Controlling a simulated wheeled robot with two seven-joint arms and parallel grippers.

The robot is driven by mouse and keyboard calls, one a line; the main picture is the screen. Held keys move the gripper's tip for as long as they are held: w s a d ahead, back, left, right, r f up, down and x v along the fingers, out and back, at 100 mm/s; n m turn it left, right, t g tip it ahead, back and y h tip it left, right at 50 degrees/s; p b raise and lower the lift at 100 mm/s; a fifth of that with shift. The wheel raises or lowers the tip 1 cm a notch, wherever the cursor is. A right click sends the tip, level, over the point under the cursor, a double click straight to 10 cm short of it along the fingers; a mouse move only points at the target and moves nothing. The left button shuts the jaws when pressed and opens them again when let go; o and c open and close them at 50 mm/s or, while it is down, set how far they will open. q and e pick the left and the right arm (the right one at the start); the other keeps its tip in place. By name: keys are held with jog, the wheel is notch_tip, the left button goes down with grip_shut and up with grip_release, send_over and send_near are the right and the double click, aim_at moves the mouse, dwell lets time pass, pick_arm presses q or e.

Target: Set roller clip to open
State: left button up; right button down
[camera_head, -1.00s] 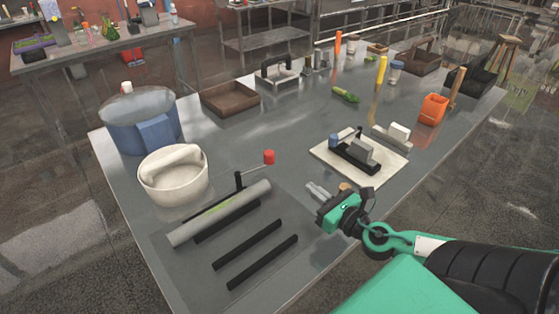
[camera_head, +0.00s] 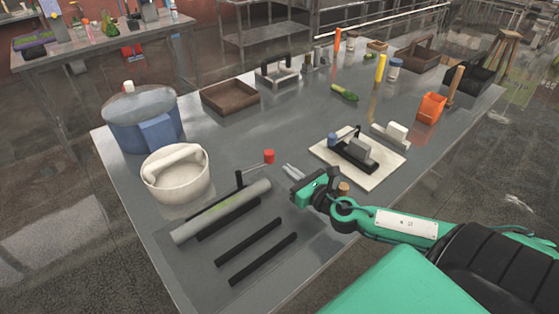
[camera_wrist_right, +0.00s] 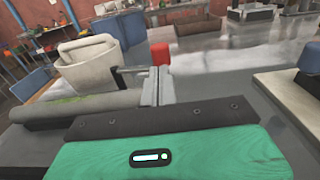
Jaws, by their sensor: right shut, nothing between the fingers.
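The roller (camera_wrist_right: 70,110) lies to the left there. My left gripper is not in view.
A white bucket (camera_head: 174,184) and a blue-grey pot (camera_head: 122,128) stand left of the roller. Two black bars (camera_head: 262,258) lie in front of it. A white board (camera_head: 375,178) with a black device is right of my gripper. The table middle is clear.

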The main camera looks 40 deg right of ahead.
aim_at(273, 157)
jog(key=w+p, duration=0.1)
jog(key=w, duration=0.2)
jog(key=shift+a+r, duration=0.1)
jog(key=shift+r, duration=0.05)
jog(key=shift+w+a, duration=0.1)
jog(key=shift+w, duration=0.85)
jog(key=shift+w+d+r+p, duration=0.1)
jog(key=shift+w+d+p, duration=0.1)
jog(key=shift+w, duration=0.25)
jog(key=shift+w+d+r+p, duration=0.1)
jog(key=shift+w+d+p, duration=0.1)
jog(key=shift+w, duration=0.2)
